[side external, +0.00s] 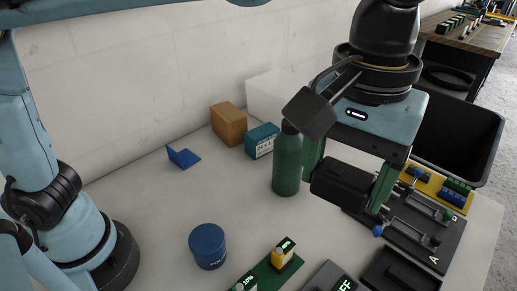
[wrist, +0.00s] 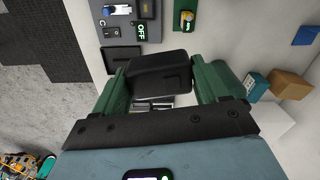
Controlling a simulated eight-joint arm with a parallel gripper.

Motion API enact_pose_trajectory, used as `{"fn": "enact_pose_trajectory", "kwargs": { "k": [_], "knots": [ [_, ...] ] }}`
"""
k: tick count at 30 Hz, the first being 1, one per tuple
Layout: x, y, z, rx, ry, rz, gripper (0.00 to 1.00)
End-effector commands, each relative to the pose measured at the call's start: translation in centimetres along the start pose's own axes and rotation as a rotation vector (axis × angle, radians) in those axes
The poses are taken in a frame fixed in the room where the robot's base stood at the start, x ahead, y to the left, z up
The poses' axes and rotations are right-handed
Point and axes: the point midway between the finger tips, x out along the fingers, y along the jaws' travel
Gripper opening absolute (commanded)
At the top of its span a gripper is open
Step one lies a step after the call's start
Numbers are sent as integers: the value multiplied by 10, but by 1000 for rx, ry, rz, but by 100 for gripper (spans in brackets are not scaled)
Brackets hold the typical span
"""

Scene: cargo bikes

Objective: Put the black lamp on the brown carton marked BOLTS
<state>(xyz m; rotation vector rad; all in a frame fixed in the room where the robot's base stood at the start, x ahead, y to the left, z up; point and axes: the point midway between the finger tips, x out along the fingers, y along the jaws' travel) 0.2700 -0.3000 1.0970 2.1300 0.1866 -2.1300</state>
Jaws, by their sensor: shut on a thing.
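My gripper (side external: 347,183) is shut on the black lamp (side external: 341,177), a dark block held between the two green fingers above the table. In the wrist view the lamp (wrist: 158,72) sits across the gap between my fingers (wrist: 165,84). The brown carton (side external: 228,124) stands at the back of the table near the wall, left of and apart from the lamp. It also shows at the right of the wrist view (wrist: 291,85). No BOLTS marking is readable on it. Its top looks bare.
A teal box (side external: 262,140) stands right beside the carton. A tall green bottle (side external: 286,168) stands between carton and gripper. A blue bracket (side external: 183,158) and blue can (side external: 207,246) are left. Black fixtures (side external: 425,236) and a bin (side external: 455,130) are right.

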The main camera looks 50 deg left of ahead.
Motion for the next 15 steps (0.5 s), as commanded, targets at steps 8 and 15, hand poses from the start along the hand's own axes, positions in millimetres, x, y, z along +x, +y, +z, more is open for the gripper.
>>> {"fn": "enact_pose_trajectory", "kwargs": {
  "k": [8, 15],
  "knots": [
    [-5, -27, -44, -187, 0, 0, 42],
    [-5, -80, -106, -485, 1, 0, 42]
  ]
}}
